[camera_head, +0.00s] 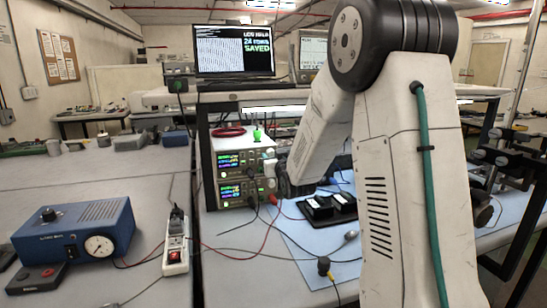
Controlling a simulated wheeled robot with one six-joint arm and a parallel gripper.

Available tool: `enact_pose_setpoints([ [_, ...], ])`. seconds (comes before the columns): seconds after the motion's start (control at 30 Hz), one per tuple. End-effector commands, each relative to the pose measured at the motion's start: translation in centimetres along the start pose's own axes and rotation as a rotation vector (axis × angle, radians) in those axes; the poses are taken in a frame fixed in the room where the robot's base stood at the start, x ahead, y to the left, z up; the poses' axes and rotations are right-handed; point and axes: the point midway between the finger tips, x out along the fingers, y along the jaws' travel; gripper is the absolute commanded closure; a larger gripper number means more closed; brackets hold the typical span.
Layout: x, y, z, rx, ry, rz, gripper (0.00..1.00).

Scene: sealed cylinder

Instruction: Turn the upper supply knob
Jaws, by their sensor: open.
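Two bench supplies are stacked on the table left of my arm. The upper supply (232,163) has a lit display at the left of its front panel. The lower supply (234,191) has a similar lit display. My gripper (277,176) is open at the right side of these front panels. It is small and dark in this view, and its fingers partly cover the right end of the panels. I cannot clearly make out the upper supply's knob or tell whether the fingers touch it.
Red and black leads run from the supplies across the blue mat (315,268). A blue box with a dial (75,238) and a power strip (176,246) stand at left. A monitor (235,50) stands above.

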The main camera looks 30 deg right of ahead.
Motion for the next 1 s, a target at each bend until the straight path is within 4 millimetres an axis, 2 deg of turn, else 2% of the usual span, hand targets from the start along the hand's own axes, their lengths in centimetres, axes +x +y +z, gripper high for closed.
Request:
enact_pose_setpoints([
  [0.33, 0.65, -0.03, 0.0, 0.0, -0.001, 0.0, 0.53],
  [0.37, 0.65, -0.03, 0.0, 0.0, -0.001, 0.0, 0.59],
  [0.5, 0.63, -0.03, 0.0, 0.0, -0.001, 0.0, 0.98],
  [0.77, 0.62, -0.03, 0.01, 0.016, -0.001, 0.0, 0.98],
  [1.0, 0.61, -0.01, 0.01, 0.118, -0.001, 0.0, 0.98],
])
